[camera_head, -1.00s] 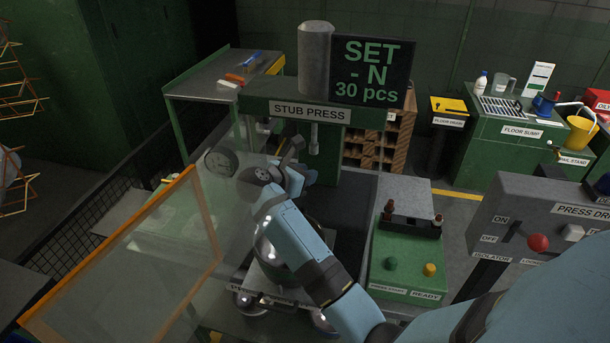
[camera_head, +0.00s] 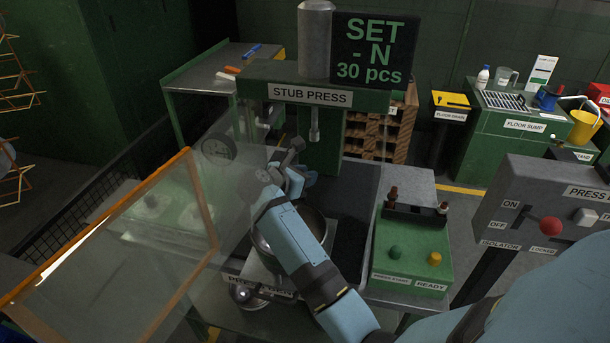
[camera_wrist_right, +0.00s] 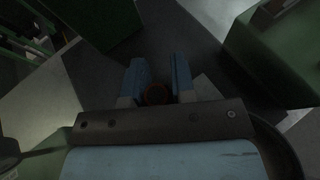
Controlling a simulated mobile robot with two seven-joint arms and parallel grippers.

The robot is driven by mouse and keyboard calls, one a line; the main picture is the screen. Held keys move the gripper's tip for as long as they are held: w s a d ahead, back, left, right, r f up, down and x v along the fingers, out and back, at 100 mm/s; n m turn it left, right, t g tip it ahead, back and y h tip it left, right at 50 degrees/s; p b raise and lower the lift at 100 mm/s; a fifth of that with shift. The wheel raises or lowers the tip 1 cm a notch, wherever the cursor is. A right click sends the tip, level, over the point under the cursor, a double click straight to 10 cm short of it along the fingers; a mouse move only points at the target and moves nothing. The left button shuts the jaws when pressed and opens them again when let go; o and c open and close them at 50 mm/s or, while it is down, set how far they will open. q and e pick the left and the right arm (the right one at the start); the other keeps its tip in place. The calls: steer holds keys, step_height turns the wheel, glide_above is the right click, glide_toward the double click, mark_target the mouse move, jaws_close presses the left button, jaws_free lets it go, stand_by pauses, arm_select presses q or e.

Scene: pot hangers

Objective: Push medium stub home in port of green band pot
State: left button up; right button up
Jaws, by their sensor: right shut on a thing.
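My right gripper (camera_wrist_right: 158,78) shows two blue fingers in the right wrist view, with a small dark reddish round piece (camera_wrist_right: 157,95) between them. It is shut on that piece; I cannot tell whether it is the medium stub. In the head view the right gripper (camera_head: 296,157) is in front of the stub press (camera_head: 315,118), below and left of its ram. A metal pot (camera_head: 322,226) sits under my right forearm, which hides much of it. No green band or port can be made out on it. My left gripper is not in view.
A clear guard with an orange frame (camera_head: 95,228) stands at the left. A round gauge (camera_head: 218,148) is left of the gripper. A green button box (camera_head: 412,255) is right of the forearm, with the press drive panel (camera_head: 545,215) further right.

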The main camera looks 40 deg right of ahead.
steer(key=shift+b, duration=0.35)
steer(key=shift+b, duration=0.6)
stand_by(1.2)
steer(key=shift+f+b, duration=0.75)
steer(key=shift+f+b, duration=0.5)
